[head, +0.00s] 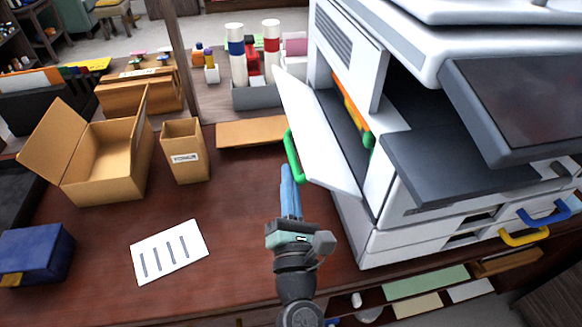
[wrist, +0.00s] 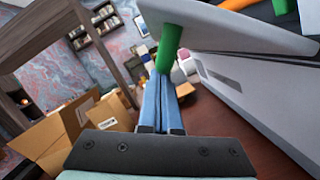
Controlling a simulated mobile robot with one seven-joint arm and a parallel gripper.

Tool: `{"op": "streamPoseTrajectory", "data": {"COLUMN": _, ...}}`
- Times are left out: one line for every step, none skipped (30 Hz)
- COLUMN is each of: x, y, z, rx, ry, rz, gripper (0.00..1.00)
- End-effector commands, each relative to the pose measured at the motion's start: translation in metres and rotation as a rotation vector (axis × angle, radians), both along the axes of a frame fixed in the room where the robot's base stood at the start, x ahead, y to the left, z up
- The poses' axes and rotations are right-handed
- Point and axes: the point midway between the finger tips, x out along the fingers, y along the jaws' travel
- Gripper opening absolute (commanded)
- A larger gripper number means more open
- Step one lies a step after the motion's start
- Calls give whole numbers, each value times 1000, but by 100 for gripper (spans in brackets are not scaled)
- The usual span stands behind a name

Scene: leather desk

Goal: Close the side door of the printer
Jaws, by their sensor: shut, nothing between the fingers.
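The white printer (head: 345,225) stands on the right of the desk. Its side door (head: 318,132) is swung open to the left, showing orange and green parts inside. A green handle (head: 294,157) is on the door's outer face. My gripper (head: 287,170) has its blue fingers together, with nothing between them. Its tips are just below and left of the handle in the head view. In the wrist view the fingers (wrist: 164,82) point at the lower end of the green handle (wrist: 170,47); I cannot tell whether they touch. The door (wrist: 225,25) spans the upper right there.
An open cardboard box (head: 105,170) and a small brown bin (head: 184,150) stand to the left. A white card (head: 169,252) and a blue box (head: 35,254) lie nearer. A grey organiser (head: 255,95) stands behind the door. Bare desk surrounds my gripper.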

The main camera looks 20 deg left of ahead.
Motion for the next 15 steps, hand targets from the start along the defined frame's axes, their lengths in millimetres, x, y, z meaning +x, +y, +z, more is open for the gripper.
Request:
{"op": "streamPoseTrajectory", "data": {"x": 0, "y": -1, "z": 17, "rx": 38, "ry": 26, "rz": -1, "gripper": 0}}
{"op": "streamPoseTrajectory", "data": {"x": 1, "y": -2, "z": 20, "rx": 62, "ry": 42, "rz": -2, "gripper": 0}}
{"op": "streamPoseTrajectory", "data": {"x": 1, "y": -2, "z": 24, "rx": 94, "ry": 64, "rz": -3, "gripper": 0}}
{"op": "streamPoseTrajectory", "data": {"x": 2, "y": -3, "z": 27, "rx": 117, "ry": 80, "rz": -3, "gripper": 0}}
{"op": "streamPoseTrajectory", "data": {"x": 2, "y": -4, "z": 30, "rx": 141, "ry": 96, "rz": -3, "gripper": 0}}
{"op": "streamPoseTrajectory", "data": {"x": 3, "y": -5, "z": 34, "rx": 171, "ry": 117, "rz": -3, "gripper": 0}}
{"op": "streamPoseTrajectory", "data": {"x": 3, "y": -5, "z": 37, "rx": 195, "ry": 133, "rz": -3, "gripper": 0}}
{"op": "streamPoseTrajectory", "data": {"x": 4, "y": -6, "z": 40, "rx": 219, "ry": 149, "rz": -3, "gripper": 0}}
{"op": "streamPoseTrajectory", "data": {"x": 5, "y": -8, "z": 44, "rx": 250, "ry": 171, "rz": -4, "gripper": 0}}
{"op": "streamPoseTrajectory", "data": {"x": 5, "y": -9, "z": 47, "rx": 275, "ry": 186, "rz": -5, "gripper": 0}}
{"op": "streamPoseTrajectory", "data": {"x": 6, "y": -10, "z": 50, "rx": 298, "ry": 202, "rz": -5, "gripper": 0}}
{"op": "streamPoseTrajectory", "data": {"x": 7, "y": -12, "z": 54, "rx": 329, "ry": 224, "rz": -4, "gripper": 0}}
{"op": "streamPoseTrajectory", "data": {"x": 8, "y": -13, "z": 57, "rx": 352, "ry": 238, "rz": -4, "gripper": 0}}
{"op": "streamPoseTrajectory", "data": {"x": 9, "y": -14, "z": 59, "rx": 375, "ry": 254, "rz": -4, "gripper": 0}}
{"op": "streamPoseTrajectory", "data": {"x": 10, "y": -16, "z": 62, "rx": 404, "ry": 274, "rz": -5, "gripper": 0}}
